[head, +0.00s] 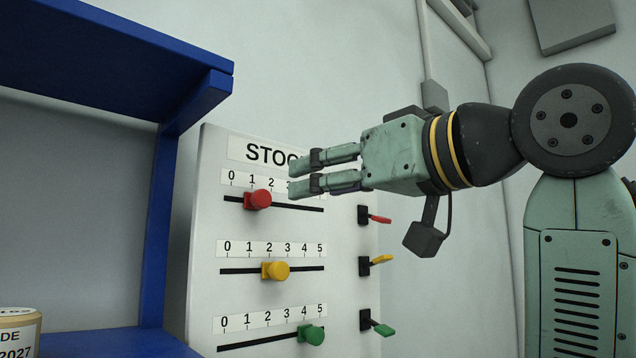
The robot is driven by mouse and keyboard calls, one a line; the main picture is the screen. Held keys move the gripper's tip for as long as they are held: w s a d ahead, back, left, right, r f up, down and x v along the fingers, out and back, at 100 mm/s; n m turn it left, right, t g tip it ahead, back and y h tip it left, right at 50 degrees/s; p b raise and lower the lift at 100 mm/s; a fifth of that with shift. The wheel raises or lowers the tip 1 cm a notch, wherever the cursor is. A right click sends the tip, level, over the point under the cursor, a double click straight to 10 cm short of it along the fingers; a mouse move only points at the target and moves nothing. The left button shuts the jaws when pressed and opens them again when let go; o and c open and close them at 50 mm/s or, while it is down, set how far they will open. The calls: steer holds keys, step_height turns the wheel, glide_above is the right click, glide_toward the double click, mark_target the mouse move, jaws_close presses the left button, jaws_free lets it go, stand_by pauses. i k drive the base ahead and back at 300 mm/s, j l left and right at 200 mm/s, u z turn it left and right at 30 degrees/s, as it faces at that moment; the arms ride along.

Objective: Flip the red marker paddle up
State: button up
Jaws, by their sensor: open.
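The red marker paddle (380,219) sticks out to the right from a black mount on the right side of the white board (207,235). It tilts slightly downward. My gripper (302,174) is open and empty, pointing left in front of the board. It is above and to the left of the red paddle and covers part of the top heading and the top number scale. The fingers appear apart from the paddle. A yellow paddle (382,260) is below the red one, tilted slightly up, and a green paddle (384,329) is lowest, tilted down.
Red (258,199), yellow (276,271) and green (312,334) slider knobs sit on slots in the board. A blue shelf frame (160,220) stands at left, with a labelled round container (18,335). Right of the paddles, the wall area looks clear.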

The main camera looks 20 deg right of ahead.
mark_target(376, 217)
steer(key=k+l, duration=0.3)
steer(key=k, duration=0.15)
steer(key=k+l, duration=0.25)
steer(key=k, duration=0.25)
